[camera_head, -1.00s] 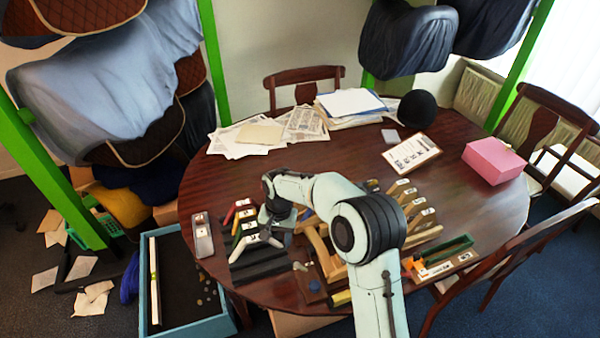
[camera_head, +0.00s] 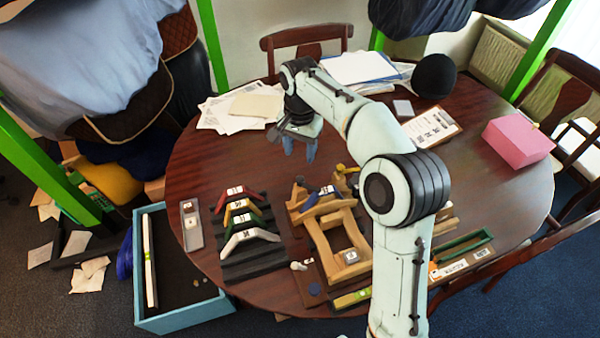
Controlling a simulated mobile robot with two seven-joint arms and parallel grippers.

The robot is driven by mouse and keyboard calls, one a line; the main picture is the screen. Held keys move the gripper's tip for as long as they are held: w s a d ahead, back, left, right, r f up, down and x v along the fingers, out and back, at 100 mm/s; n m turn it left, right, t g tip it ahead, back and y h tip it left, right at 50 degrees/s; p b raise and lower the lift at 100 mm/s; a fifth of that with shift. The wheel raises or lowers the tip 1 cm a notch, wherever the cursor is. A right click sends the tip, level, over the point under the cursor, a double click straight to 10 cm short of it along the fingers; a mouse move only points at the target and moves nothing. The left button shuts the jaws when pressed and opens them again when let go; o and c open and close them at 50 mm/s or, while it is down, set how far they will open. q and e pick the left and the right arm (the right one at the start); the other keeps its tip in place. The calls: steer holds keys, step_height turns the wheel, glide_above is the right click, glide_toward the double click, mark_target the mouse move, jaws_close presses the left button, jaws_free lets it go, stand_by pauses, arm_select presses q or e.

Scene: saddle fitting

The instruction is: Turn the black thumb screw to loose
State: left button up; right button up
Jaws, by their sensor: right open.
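The wooden saddle fitting frame (camera_head: 338,240) stands on a dark base at the front middle of the table. A small dark knob (camera_head: 300,181) shows at its back left corner; I cannot tell for sure that it is the black thumb screw. A yellow knob (camera_head: 340,169) and a blue bar (camera_head: 309,202) are at its back edge. My right gripper (camera_head: 299,150) points down above the table, behind the frame and apart from it. It is open, with nothing between its fingers. My right arm hides the frame's right side. My left gripper is not in view.
A black rack (camera_head: 254,262) with several coloured arched pieces stands left of the frame. A grey tray (camera_head: 191,225) lies beside it. Papers (camera_head: 240,108), a clipboard (camera_head: 430,127) and a pink box (camera_head: 517,141) lie farther back. The table's left middle is clear.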

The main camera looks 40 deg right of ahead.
mark_target(300, 178)
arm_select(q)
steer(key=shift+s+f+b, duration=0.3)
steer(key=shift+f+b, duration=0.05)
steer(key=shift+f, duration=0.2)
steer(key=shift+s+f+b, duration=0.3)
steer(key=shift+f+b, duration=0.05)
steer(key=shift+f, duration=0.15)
arm_select(e)
step_height(300, 178, down, 10)
steer(key=shift+d+f, duration=0.1)
steer(key=shift+f, duration=0.1)
jaws_close()
